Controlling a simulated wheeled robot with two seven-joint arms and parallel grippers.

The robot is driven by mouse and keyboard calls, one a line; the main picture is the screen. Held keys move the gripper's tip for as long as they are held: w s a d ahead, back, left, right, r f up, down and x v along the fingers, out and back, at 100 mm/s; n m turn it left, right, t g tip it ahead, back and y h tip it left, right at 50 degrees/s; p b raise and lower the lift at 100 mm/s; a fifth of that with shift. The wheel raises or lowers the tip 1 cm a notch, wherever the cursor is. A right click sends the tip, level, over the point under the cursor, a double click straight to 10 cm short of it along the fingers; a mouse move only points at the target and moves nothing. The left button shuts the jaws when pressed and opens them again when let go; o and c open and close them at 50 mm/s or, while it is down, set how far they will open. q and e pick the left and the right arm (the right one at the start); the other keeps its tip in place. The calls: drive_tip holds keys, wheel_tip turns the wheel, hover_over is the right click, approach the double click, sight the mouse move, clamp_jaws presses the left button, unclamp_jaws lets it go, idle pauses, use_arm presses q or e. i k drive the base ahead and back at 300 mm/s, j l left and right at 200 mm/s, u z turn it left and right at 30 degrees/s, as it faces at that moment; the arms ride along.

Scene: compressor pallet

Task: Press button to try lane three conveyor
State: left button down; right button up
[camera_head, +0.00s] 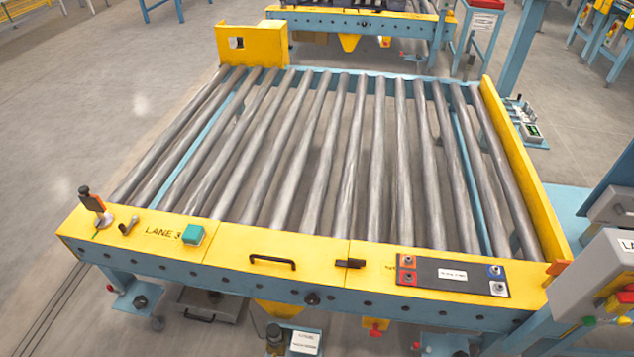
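The lane three conveyor (250,246) fills the middle of the head view, with a yellow front beam marked "LANE 3" and several bare grey rollers (330,160). A teal square button or block (193,235) sits on the beam just right of that lettering. A black control panel (453,276) lies on the right part of the beam, with red, blue and white buttons at its ends and a small label in the middle. Neither of my grippers shows in this view.
A black-handled lever (92,202) stands up at the beam's left end. A black handle (272,262) is fixed mid-beam. A grey control box (600,275) with coloured buttons stands at the right edge. A yellow side guard (520,160) bounds the rollers. Open floor lies left.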

sight(589, 321)
drive_tip(key=z, duration=1.95)
